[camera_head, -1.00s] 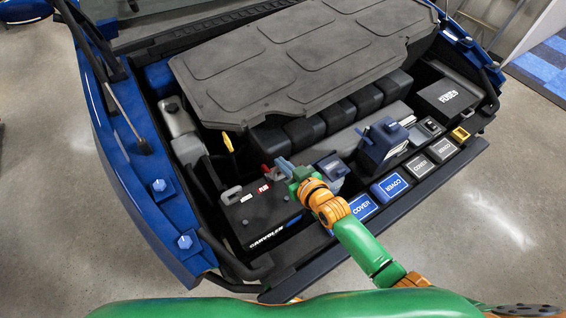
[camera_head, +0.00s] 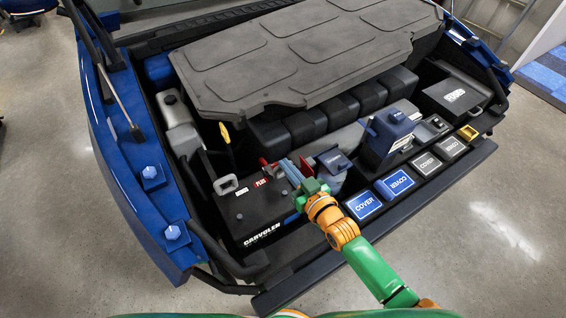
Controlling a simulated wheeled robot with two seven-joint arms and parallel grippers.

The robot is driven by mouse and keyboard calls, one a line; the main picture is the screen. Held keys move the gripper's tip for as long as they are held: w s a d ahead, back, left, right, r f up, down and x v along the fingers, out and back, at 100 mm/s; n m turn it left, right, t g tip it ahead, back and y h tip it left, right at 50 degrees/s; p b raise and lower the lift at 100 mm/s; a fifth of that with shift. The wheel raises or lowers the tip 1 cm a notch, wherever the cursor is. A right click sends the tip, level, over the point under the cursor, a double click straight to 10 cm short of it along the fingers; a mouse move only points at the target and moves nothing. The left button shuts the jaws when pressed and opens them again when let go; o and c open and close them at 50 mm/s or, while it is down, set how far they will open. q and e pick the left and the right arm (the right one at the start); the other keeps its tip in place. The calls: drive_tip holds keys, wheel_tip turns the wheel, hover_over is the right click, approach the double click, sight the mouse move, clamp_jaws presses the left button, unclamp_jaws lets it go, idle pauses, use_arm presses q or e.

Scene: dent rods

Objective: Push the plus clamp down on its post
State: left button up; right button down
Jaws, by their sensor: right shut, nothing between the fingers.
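The black battery (camera_head: 258,212) sits at the front left of the engine bay. Its "PLUS" label (camera_head: 260,183) is on the top. The red plus clamp (camera_head: 269,166) shows at the battery's back right, partly hidden behind my right gripper. I cannot tell how far down it sits on its post, as the post is hidden. My right gripper (camera_head: 288,167) is shut and empty, its fingers pointing back and left, close beside the red clamp. I cannot tell whether they touch it. My left gripper is not in view.
A grey handle-like part (camera_head: 226,184) stands on the battery's left side. A blue-grey box (camera_head: 333,163) stands just right of my gripper, with a larger blue unit (camera_head: 386,137) beyond. Blue cover plates (camera_head: 363,204) line the front edge. A yellow dipstick handle (camera_head: 225,133) rises behind.

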drive_tip(key=s+d+f+t+y+b, duration=0.1)
drive_tip(key=s+d+f+t+b, duration=0.1)
drive_tip(key=s+f+b, duration=0.2)
drive_tip(key=shift+d+f+t+y+b, duration=0.15)
drive_tip(key=shift+f+t+y+b, duration=0.2)
drive_tip(key=shift+f+b, duration=1.3)
drive_tip(key=shift+r+b, duration=0.65)
drive_tip(key=shift+r, duration=0.1)
